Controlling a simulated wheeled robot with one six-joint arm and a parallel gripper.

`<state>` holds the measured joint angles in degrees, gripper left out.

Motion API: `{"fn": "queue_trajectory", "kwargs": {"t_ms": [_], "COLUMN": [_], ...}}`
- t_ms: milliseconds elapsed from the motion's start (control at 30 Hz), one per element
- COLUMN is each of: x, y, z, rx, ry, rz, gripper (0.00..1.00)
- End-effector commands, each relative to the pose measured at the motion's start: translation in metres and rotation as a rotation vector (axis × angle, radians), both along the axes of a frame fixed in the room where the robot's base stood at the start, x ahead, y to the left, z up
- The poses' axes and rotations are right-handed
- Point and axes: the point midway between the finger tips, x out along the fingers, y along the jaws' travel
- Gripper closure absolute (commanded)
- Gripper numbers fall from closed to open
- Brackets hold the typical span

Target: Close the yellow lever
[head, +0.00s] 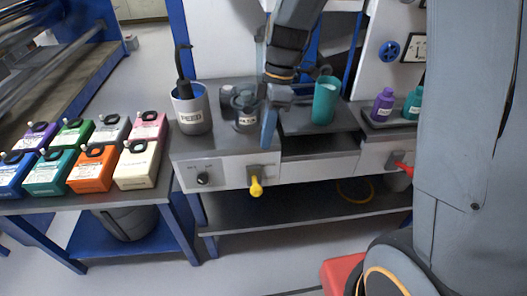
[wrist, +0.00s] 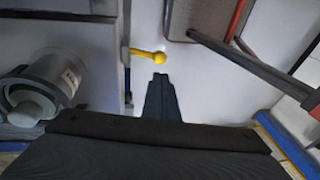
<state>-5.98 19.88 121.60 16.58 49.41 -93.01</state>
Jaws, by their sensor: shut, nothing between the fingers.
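The yellow lever (head: 256,186) sticks out from a grey bracket on the white front panel of the workbench, its rounded knob end outward. In the wrist view the yellow lever (wrist: 148,54) reaches right from the panel, with its knob just beyond my fingertips. My gripper (head: 268,143) points down at the bench's front edge, above the lever in the head view. My gripper's fingers (wrist: 160,78) are together and empty in the wrist view. A gap shows between the fingertips and the knob in the picture; the depth between them is hard to tell.
A grey cup (head: 247,116) stands close behind my gripper, with a labelled grey container (head: 191,112) left of it. A teal cup (head: 325,103) stands to the right. A black dial (head: 203,179) is left of the lever, a red lever (head: 403,169) further right.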

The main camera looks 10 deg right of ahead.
Motion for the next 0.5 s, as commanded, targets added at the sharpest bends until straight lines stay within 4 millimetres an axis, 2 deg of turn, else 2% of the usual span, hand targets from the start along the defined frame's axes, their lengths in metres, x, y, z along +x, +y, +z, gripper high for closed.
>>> {"fn": "queue_trajectory", "kwargs": {"t_ms": [500], "x": [-0.019], "y": [0.019], "z": [-0.092], "rx": [-0.001], "ry": [0.004], "rz": [0.000], "gripper": [1.00]}}
